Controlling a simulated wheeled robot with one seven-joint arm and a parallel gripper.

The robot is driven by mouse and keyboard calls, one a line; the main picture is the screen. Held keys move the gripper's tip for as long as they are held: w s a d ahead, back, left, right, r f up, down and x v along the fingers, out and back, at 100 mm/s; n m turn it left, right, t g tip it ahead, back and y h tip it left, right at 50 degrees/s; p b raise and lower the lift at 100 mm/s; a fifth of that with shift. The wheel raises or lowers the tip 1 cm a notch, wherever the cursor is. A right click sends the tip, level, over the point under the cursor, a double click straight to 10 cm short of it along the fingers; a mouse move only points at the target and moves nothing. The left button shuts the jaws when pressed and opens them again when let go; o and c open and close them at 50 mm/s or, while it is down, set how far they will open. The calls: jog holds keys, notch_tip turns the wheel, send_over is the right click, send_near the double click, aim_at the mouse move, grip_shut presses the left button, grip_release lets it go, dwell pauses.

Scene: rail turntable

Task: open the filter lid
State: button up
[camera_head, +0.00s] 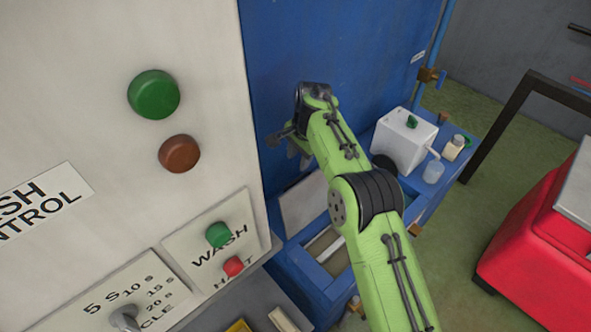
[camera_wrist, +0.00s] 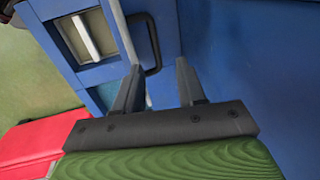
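The filter lid (camera_head: 304,203) is a pale plate standing raised at the back of the blue filter box (camera_head: 318,291), beside the blue wall. The box opening shows uncovered in front of it. In the wrist view the lid (camera_wrist: 122,32) is seen nearly edge-on, with a dark bar handle (camera_wrist: 153,45) on its right face. My gripper (camera_head: 287,148) is above the lid in the head view. In the wrist view my gripper (camera_wrist: 159,65) has its fingers apart, with nothing clearly held. The handle lies beyond the fingertips; whether anything touches is unclear.
A white container (camera_head: 404,142) and small jars stand on the blue bench right of my arm. The control panel (camera_head: 120,120) with buttons is close on the left. A red cart (camera_head: 535,240) stands at right, with green floor between.

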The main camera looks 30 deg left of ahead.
jog(key=r, duration=0.4)
jog(key=shift+s+d+r, duration=0.15)
jog(key=shift+d+r, duration=0.05)
jog(key=shift+d, duration=0.15)
jog(key=d+r+n+t, duration=0.2)
jog(key=d+r, duration=1)
jog(key=s+d+r+t+h, duration=0.1)
jog(key=s+d+r, duration=0.2)
jog(key=d, duration=0.3)
jog(key=s+d+r, duration=0.3)
jog(key=d, duration=0.4)
jog(key=s+d+n+t, duration=0.1)
jog(key=s+d, duration=0.8)
jog(key=s, duration=0.2)
jog(key=s+d+f, duration=0.2)
jog(key=s+f, duration=0.1)
jog(key=s, duration=0.2)
jog(key=s+d+f+n+h, duration=0.1)
jog(key=s+d+f, duration=0.1)
jog(key=s, duration=0.4)
jog(key=shift+d+f+t, duration=0.35)
jog(key=shift+f+t, duration=0.05)
jog(key=shift+f, duration=0.4)
